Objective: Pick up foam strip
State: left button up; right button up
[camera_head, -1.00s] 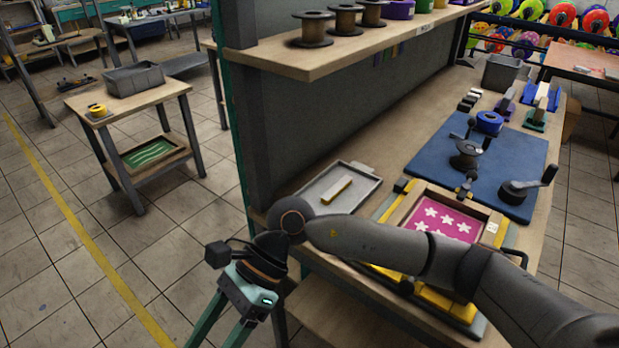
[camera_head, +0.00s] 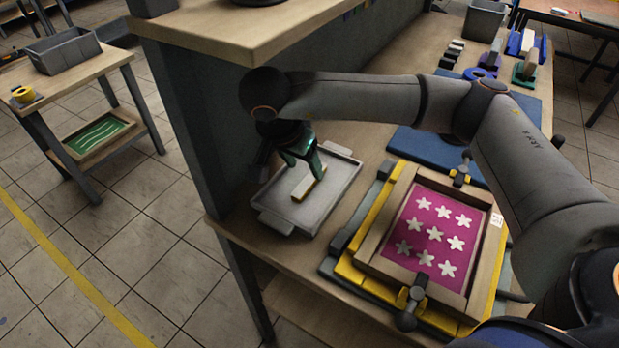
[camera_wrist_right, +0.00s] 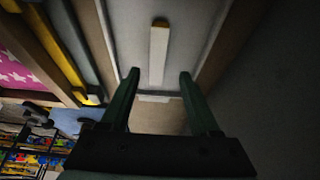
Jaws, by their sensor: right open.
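The foam strip (camera_head: 303,187), white with a yellowish edge, lies in a shallow grey tray (camera_head: 338,196) on the workbench. In the wrist view the strip (camera_wrist_right: 158,55) runs lengthwise away from the fingers, with a yellow far end. My right gripper (camera_head: 305,166) is open above the tray, close to the strip, and hides part of it in the head view. In the wrist view the open fingers (camera_wrist_right: 160,75) lie to either side of the strip's line, with nothing between them; contact cannot be told. My left gripper is not in view.
A screen-printing frame (camera_head: 370,250) with white stars on magenta stands right of the tray. A blue mat (camera_head: 415,146) lies behind it. A dark partition (camera_head: 190,120) and shelf (camera_head: 215,38) rise close left of and behind the tray. A side table (camera_head: 85,75) stands far left.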

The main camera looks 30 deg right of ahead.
aim_at(311, 178)
jog(key=x, duration=0.3)
jog(key=shift+s+d+f, duration=0.15)
jog(key=shift+d+f, duration=0.15)
jog(key=shift+d, duration=0.05)
jog(key=shift+f, duration=0.2)
jog(key=shift+f, duration=0.2)
jog(key=shift+c, duration=0.4)
grip_shut()
